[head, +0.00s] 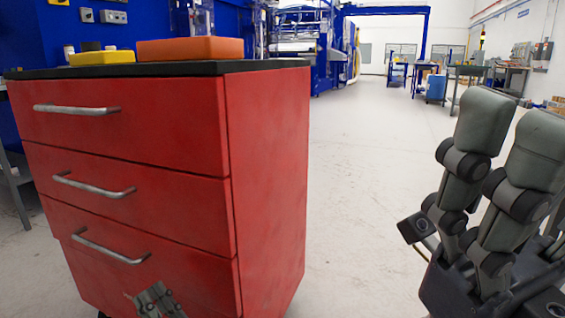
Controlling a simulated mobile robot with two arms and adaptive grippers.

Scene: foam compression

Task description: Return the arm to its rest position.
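A small grey jointed metal part (157,300) shows at the bottom edge in front of the lowest drawer. It looks like part of my other gripper, but most of it is cut off and its opening cannot be told. An orange foam block (190,49) and a thinner yellow block (102,58) lie on the cabinet top.
The red cabinet has a black top (270,65) and metal drawer handles (77,110). Small items stand beside the yellow block. Blue machinery (345,40) and workbenches (468,75) stand farther back.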

